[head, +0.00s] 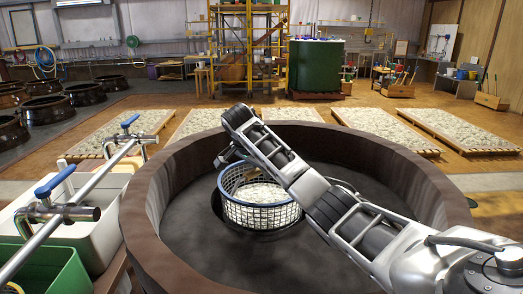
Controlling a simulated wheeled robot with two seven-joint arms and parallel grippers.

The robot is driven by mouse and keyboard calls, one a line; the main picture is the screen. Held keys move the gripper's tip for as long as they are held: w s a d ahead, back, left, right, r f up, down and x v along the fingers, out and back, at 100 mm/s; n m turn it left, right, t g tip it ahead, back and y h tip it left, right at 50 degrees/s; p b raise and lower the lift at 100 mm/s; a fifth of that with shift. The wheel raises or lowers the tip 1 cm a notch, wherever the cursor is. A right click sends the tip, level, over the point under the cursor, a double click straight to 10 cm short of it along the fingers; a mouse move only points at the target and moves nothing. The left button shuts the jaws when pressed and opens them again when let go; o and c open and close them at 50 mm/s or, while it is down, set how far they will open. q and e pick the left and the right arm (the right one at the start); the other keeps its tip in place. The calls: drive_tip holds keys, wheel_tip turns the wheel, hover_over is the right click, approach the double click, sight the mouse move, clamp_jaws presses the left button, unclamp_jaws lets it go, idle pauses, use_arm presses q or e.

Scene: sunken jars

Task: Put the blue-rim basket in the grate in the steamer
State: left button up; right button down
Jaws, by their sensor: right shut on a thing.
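The blue-rim basket (262,216) has white lattice walls and pale contents. It is at the dark round opening in the grate (205,255), inside the large brown steamer (148,215). A dark gap shows at its left and lower right; I cannot tell whether it is seated or held just above. My right arm reaches in from the lower right and crosses over the basket. My right gripper (229,160) is at the far left part of the rim, shut on the basket, its fingertips partly hidden. My left gripper is out of view.
Sinks with blue-handled taps (57,182) and a green bin (45,272) stand close at the left. Several dark jars (85,95) are at the far left. Pale drying beds (385,132) lie beyond the steamer. The steamer's raised wall surrounds the basket.

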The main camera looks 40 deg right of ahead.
sight(256, 208)
wheel_tip(256, 208, down, 14)
drive_tip(key=shift+w+f+b, duration=0.1)
drive_tip(key=shift+b, duration=0.3)
idle(0.4)
drive_tip(key=c, duration=1.6)
unclamp_jaws()
drive_tip(key=shift+f, duration=0.3)
drive_tip(key=shift+c, duration=0.2)
drive_tip(key=o, duration=0.3)
drive_tip(key=shift+o, duration=0.2)
drive_tip(key=shift+r, duration=0.1)
drive_tip(key=shift+r, duration=0.2)
drive_tip(key=p+v, duration=0.1)
drive_tip(key=v, duration=1.1)
